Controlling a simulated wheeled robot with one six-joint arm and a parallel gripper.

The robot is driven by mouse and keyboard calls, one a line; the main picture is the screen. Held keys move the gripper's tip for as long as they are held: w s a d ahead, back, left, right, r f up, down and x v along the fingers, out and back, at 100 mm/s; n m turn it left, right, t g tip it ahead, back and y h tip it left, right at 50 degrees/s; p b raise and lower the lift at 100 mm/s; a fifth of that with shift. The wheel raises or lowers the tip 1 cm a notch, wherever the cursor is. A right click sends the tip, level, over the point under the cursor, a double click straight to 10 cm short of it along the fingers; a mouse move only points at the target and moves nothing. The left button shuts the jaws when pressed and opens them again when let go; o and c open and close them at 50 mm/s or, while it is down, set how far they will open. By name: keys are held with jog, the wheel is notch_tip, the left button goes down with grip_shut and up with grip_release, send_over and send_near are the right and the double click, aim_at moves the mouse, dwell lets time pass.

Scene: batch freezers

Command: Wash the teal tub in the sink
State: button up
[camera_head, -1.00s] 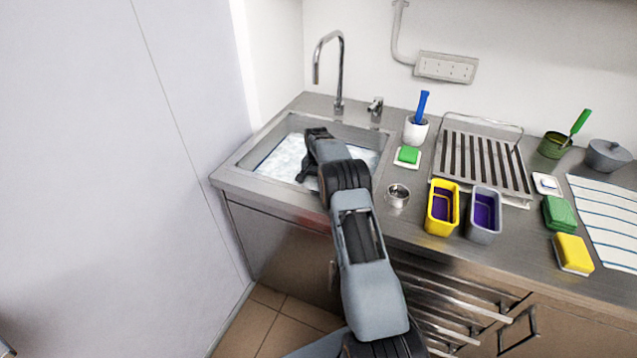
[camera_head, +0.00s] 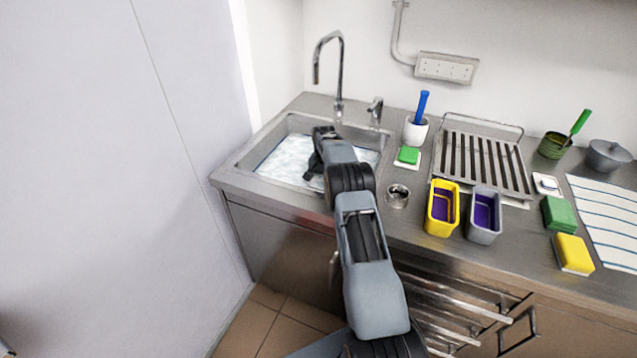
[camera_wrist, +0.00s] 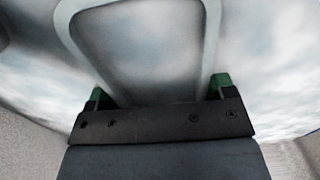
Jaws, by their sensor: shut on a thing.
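The sink (camera_head: 250,170) is filled with white, sudsy water. In the head view my gripper (camera_head: 314,172) is low in the sink, partly hidden by my own wrist, and no tub shows there. In the wrist view my gripper (camera_wrist: 158,92) has its green fingertips at the near end of a pale grey-teal rounded rectangular rim, which looks like the tub (camera_wrist: 211,45). The gripper is shut on it.
A tall tap (camera_head: 340,75) stands behind the sink. To the right are a white brush holder (camera_head: 415,133), a green sponge (camera_head: 408,155), a metal cup (camera_head: 398,196), a yellow tub (camera_head: 430,222), a grey tub (camera_head: 484,236) and a drying rack (camera_head: 525,190). A wall borders the sink's left.

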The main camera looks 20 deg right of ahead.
jog(key=shift+d, duration=0.1)
dwell(0.3)
notch_tip(320, 180, up, 18)
jog(key=p, duration=1.1)
jog(key=shift+f+p, duration=0.25)
jog(key=shift+p, duration=0.15)
dwell(1.1)
notch_tip(320, 180, up, 3)
jog(key=shift+r+p, duration=0.1)
jog(key=shift+p, duration=1.1)
